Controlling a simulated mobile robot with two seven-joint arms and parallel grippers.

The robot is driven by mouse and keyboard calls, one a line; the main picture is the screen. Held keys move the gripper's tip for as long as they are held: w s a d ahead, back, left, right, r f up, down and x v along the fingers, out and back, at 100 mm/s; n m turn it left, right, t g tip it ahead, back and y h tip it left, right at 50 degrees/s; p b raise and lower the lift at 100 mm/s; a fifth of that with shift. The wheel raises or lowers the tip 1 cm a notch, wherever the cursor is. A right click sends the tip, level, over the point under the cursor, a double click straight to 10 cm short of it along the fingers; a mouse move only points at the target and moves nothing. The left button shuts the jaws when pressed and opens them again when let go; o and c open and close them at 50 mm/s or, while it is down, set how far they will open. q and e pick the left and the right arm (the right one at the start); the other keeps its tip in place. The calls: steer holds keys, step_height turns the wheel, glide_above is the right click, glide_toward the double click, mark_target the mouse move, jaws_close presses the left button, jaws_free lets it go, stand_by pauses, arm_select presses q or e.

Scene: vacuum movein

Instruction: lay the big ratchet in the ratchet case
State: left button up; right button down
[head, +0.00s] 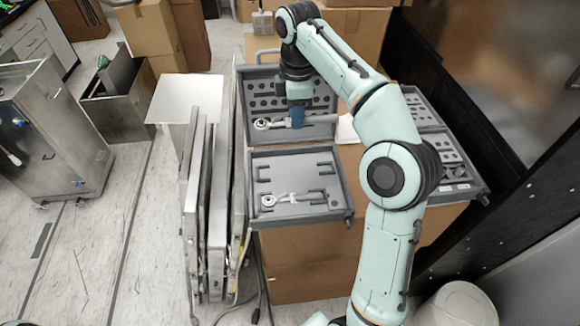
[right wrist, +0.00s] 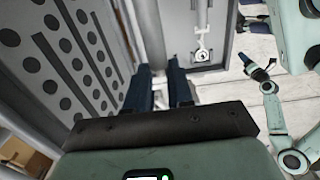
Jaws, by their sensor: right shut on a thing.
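The ratchet case (head: 258,222) lies open, a grey tray with dark cut-outs. A silver ratchet (head: 284,198) lies in its lower part; that ratchet also shows in the right wrist view (right wrist: 203,35). My right gripper (head: 297,117) is shut on the big ratchet (head: 263,124), in front of the panel with holes behind the tray. Its round head points left and its grey handle extends right, roughly level. In the right wrist view the grey handle (right wrist: 149,35) runs up past the fingers. My left gripper (right wrist: 260,70) shows small there; its jaw state is unclear.
A panel with rows of holes (head: 275,85) rises behind the case. Another open tool case (head: 455,160) stands to the right, partly behind my right arm. Tall flat panels (head: 206,200) stand close on the left. Cardboard boxes (head: 300,270) are beneath the cases.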

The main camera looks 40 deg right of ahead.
steer(key=b, duration=0.4)
glide_above(295, 172)
steer(key=f, duration=1.2)
steer(key=shift+s+f, duration=0.3)
steer(key=shift+f, duration=0.05)
steer(key=shift+w+f, duration=0.3)
steer(key=shift+f, duration=0.2)
step_height(295, 172, down, 4)
steer(key=shift+s+f+b, duration=0.1)
steer(key=shift+b, duration=0.4)
arm_select(q)
steer(key=s+f, duration=0.6)
steer(key=shift+s+f+g, duration=0.15)
steer(key=shift+f+g, duration=0.15)
steer(key=shift+g, duration=0.1)
arm_select(e)
steer(key=c, duration=1.4)
jaws_free()
steer(key=shift+f, duration=0.15)
steer(key=o, duration=0.4)
